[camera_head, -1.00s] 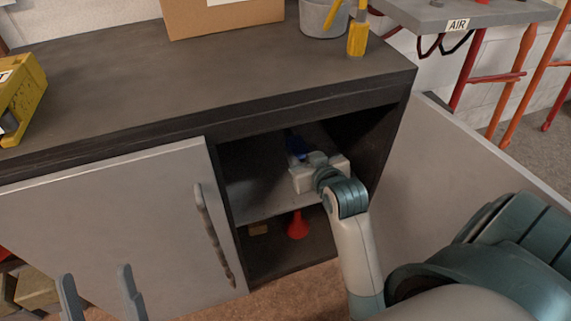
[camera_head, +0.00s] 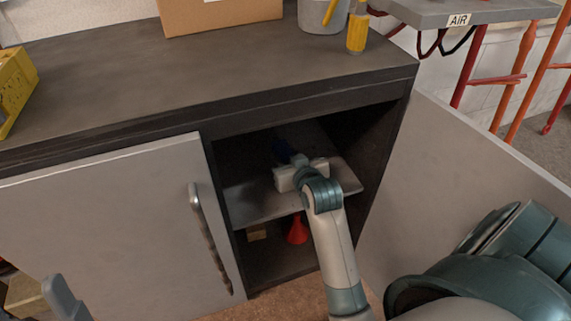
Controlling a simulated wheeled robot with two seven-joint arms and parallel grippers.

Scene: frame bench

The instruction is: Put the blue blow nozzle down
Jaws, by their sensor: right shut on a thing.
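The blue blow nozzle (camera_head: 284,148) is a small dark blue shape inside the open cabinet, above its upper shelf (camera_head: 250,203). My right gripper (camera_head: 290,162) reaches into the cabinet and is shut on the nozzle. The gripper's body hides much of the nozzle, and I cannot tell whether the nozzle touches the shelf. My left gripper (camera_head: 66,298) shows only in part at the lower left edge, with one grey finger in view.
A red funnel (camera_head: 297,231) and a small tan block (camera_head: 257,233) stand in the lower compartment. The left door (camera_head: 110,225) is closed; the right door (camera_head: 450,165) is open. A cardboard box (camera_head: 220,14), grey bucket (camera_head: 322,15) and yellow-handled tool (camera_head: 357,30) stand on top.

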